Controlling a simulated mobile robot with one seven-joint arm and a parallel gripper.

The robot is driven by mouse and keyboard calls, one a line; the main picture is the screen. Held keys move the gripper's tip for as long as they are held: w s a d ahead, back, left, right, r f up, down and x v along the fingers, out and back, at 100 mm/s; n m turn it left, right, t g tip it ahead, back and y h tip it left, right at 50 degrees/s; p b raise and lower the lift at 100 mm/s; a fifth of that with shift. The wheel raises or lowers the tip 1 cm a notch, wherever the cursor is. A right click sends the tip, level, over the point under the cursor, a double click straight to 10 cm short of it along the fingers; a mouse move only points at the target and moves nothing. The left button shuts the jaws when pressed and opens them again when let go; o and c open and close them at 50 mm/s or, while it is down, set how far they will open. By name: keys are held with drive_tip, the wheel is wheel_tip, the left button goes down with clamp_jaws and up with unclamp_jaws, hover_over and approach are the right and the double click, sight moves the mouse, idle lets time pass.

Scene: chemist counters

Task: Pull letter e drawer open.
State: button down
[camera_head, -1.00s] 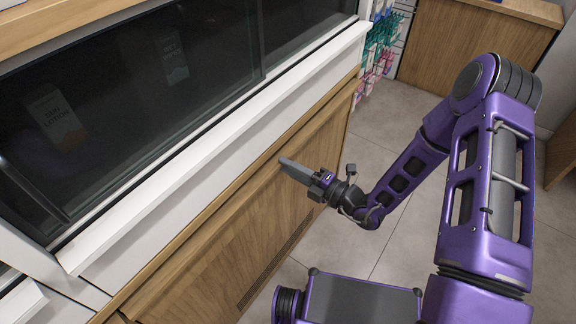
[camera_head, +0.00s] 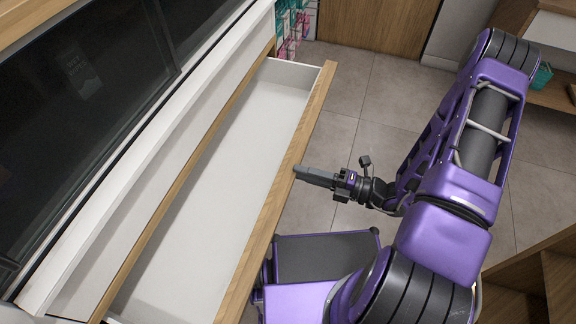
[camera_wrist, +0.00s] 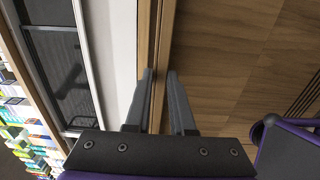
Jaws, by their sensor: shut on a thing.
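The drawer (camera_head: 262,222) stands pulled out from the counter, with a long wooden front and an empty white interior. No letter label on it is readable. My gripper (camera_head: 298,172) reaches the top edge of the drawer front from the right, in the middle to far part of its length. In the wrist view, my gripper's two grey fingers (camera_wrist: 160,76) sit on either side of the narrow wooden edge, shut on it. The wooden panel (camera_wrist: 235,65) fills the right of that view. The exact contact at the fingertips is small and partly hidden.
A dark glass display with a white ledge (camera_head: 150,170) runs along the counter at the left. Tiled floor (camera_head: 385,90) is clear beyond the drawer. Wooden shelving (camera_head: 550,275) stands at the right. Coloured goods hang at the back (camera_head: 292,25).

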drive_tip(key=shift+s+d, duration=0.1)
drive_tip(key=shift+d, duration=0.15)
drive_tip(key=c, duration=0.8)
unclamp_jaws()
drive_tip(key=shift+o, duration=0.2)
drive_tip(key=v, duration=1.7)
drive_tip(key=shift+d+b, duration=0.2)
drive_tip(key=shift+b, duration=0.1)
drive_tip(key=shift+s+f, duration=0.1)
